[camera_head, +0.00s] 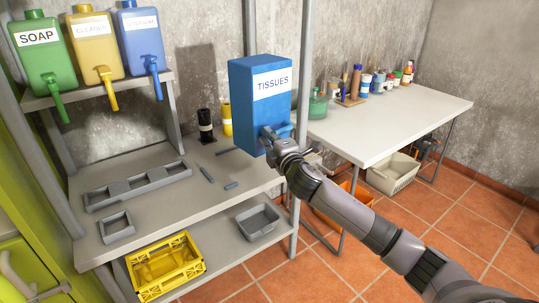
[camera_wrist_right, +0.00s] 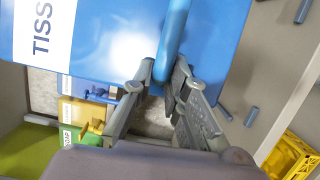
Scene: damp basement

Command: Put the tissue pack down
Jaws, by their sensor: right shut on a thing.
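The tissue pack (camera_head: 262,112) is a blue box with a white label reading TISSUES. It is upright in the head view, in front of the shelf unit, and its base appears clear of the surface. My right gripper (camera_head: 274,137) is shut on the blue handle at the pack's lower front. In the right wrist view the two fingers (camera_wrist_right: 165,85) close on the blue handle (camera_wrist_right: 170,35), with the pack (camera_wrist_right: 100,35) filling the upper part. My left gripper is in neither view.
Green, yellow and blue dispensers (camera_head: 89,50) stand on the upper left shelf. The grey shelf (camera_head: 165,205) below holds grey trays and small cylinders. A yellow crate (camera_head: 165,265) sits lower. The white table (camera_head: 400,120) at right has bottles along its back and a clear front.

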